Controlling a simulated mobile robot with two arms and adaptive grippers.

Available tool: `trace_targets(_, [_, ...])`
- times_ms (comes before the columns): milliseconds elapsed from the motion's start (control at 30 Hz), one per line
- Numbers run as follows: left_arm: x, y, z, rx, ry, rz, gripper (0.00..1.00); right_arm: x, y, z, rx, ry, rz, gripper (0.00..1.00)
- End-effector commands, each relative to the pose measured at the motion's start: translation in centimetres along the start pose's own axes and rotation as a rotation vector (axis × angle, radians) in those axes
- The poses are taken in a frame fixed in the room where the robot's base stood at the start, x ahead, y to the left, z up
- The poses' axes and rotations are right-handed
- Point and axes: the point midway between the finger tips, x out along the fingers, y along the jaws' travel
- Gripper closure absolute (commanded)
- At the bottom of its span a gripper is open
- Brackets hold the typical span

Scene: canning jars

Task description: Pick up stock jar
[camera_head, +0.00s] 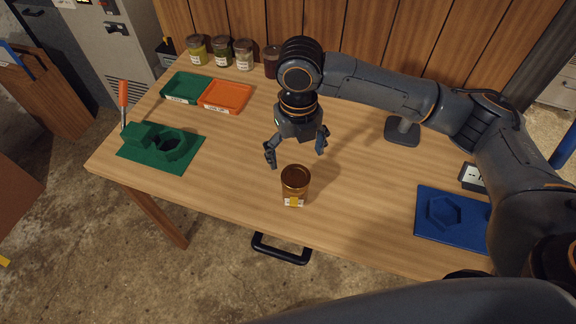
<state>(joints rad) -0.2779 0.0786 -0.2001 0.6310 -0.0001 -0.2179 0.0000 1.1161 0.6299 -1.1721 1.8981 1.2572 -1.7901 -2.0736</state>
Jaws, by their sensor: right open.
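A jar with a brown lid and a yellow and white label (295,190) stands upright on the wooden table near its front edge. Several more jars stand in a row at the back of the table, among them a yellow-green one (197,50), a dark green one (222,52), a pale one (244,55) and a dark red one (271,62). I cannot tell which is the stock jar. My right gripper (297,158) is open and empty, pointing down just behind and above the front jar, apart from it. My left gripper is not in view.
A green tray (206,82) and an orange tray (246,99) lie at the back left. A green fixture (120,152) with a hexagonal recess and an orange-handled tool (123,98) are at the left. A blue fixture (425,231) lies at the right. The table's middle is clear.

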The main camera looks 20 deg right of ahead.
Motion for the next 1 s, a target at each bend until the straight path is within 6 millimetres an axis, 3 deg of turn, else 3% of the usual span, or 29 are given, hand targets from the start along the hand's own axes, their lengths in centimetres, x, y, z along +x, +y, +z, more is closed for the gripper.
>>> trace_targets(67, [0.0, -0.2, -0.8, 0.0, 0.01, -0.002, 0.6, 0.5, -0.1, -0.1, -0.004, 0.004, -0.002, 0.12])
trace_targets(167, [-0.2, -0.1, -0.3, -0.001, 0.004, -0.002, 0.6, 1.9, -0.1, -0.1, -0.004, 0.007, -0.003, 0.12])
trace_targets(400, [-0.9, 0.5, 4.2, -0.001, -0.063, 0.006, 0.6, 6.6, -0.1, -0.1, -0.004, 0.006, -0.001, 0.12])
trace_targets(500, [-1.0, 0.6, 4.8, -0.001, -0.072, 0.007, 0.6, 7.8, 0.0, -0.1, -0.003, 0.004, -0.001, 0.12])
trace_targets(633, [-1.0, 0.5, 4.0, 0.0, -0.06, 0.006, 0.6, 8.6, 0.0, -0.1, -0.004, 0.002, -0.002, 0.12])
trace_targets(833, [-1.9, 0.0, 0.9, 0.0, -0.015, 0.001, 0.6, 10.9, 0.1, -0.2, -0.003, 0.006, -0.001, 0.12])
trace_targets(1000, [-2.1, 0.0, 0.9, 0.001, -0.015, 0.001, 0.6, 13.2, 0.1, -0.2, -0.004, 0.002, -0.001, 0.12])
